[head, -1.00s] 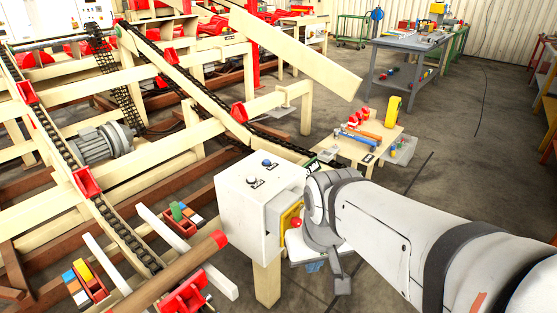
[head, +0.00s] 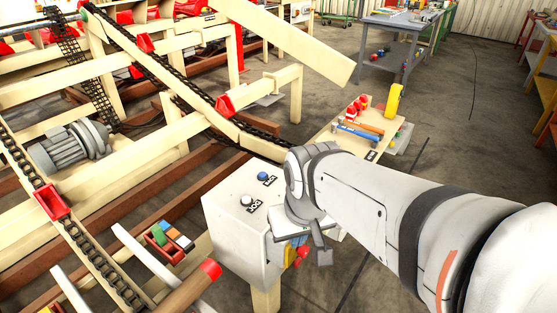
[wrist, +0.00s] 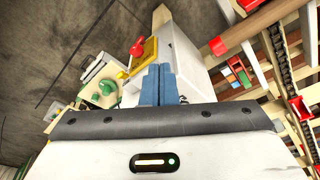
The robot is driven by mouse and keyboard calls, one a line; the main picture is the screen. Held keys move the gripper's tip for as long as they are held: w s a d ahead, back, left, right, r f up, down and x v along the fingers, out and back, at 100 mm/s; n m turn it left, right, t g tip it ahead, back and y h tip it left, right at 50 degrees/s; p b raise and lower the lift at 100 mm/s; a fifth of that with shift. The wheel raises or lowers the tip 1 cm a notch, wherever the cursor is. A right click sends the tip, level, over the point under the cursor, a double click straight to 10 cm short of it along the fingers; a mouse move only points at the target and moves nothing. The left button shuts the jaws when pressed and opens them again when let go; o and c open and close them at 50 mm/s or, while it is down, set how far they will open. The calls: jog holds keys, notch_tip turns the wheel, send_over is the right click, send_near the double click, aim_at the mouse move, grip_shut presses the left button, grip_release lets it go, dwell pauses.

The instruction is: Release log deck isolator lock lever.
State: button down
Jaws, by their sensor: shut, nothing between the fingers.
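The white control box (head: 238,240) stands on a wooden post in the lower middle of the head view. A red handle (head: 301,257) with a yellow plate (head: 290,254) is on its right side, partly hidden by my wrist. The wrist view shows the red handle (wrist: 137,48) and yellow plate (wrist: 146,54) just beyond and left of my fingertips. This looks like the isolator lever; no label on it is readable. My gripper (wrist: 159,70) has blue fingers pressed together and empty. It is close to the box side, apparently not on the handle.
A small tool table (head: 345,139) stands behind my arm. Chain conveyors and beams fill the left. Open floor (head: 465,125) lies to the right.

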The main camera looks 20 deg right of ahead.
jog(key=shift+w, duration=0.1)
jog(key=w+d+f+m+y+b, duration=0.1)
jog(key=w+d+f+m, duration=0.2)
jog(key=w+d+m, duration=0.2)
jog(key=w+d+f+m+b, duration=0.2)
jog(key=w+d+m, duration=0.3)
jog(key=w+d, duration=0.6)
jog(key=shift+f+y, duration=0.4)
jog(key=shift+f, duration=0.05)
jog(key=x, duration=0.7)
jog(key=b+x, duration=0.1)
jog(key=x, duration=0.6)
jog(key=shift+s+d+f, duration=0.1)
jog(key=shift+s, duration=0.1)
jog(key=shift+f+b, duration=0.1)
jog(key=shift+b, duration=0.5)
